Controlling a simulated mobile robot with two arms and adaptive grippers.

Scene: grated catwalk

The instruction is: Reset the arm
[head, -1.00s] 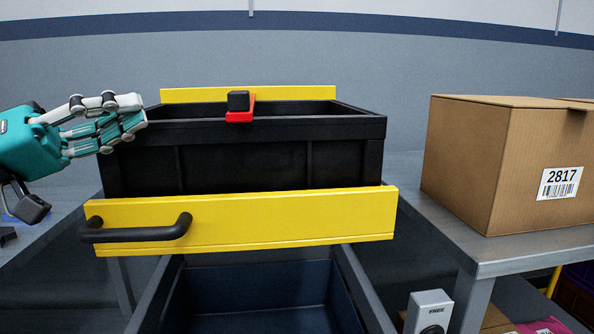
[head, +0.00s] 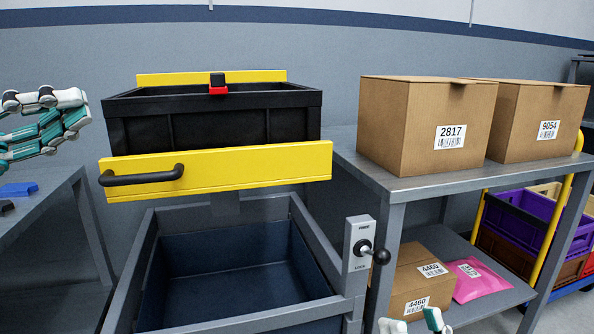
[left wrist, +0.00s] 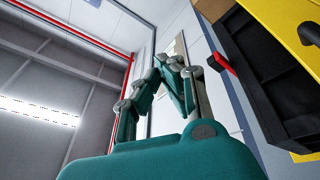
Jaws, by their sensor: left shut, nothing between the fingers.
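My left gripper (head: 78,110) is at the left edge of the head view, shut and empty, in the air to the left of the black bin. It also shows in the left wrist view (left wrist: 178,75), pointing up with its fingers together and nothing between them. Two fingertips of my right gripper (head: 414,322) show at the bottom edge of the head view, apart from each other. The rest of the right gripper is out of frame, and nothing shows between the tips.
A black bin (head: 215,132) with a yellow front panel (head: 240,172) and black handle (head: 140,176) stands above an open blue-lined tub (head: 225,270). A lever box (head: 358,245) is beside it. Cartons (head: 410,135) stand on the right-hand table (head: 400,185). A grey table (head: 45,205) is at left.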

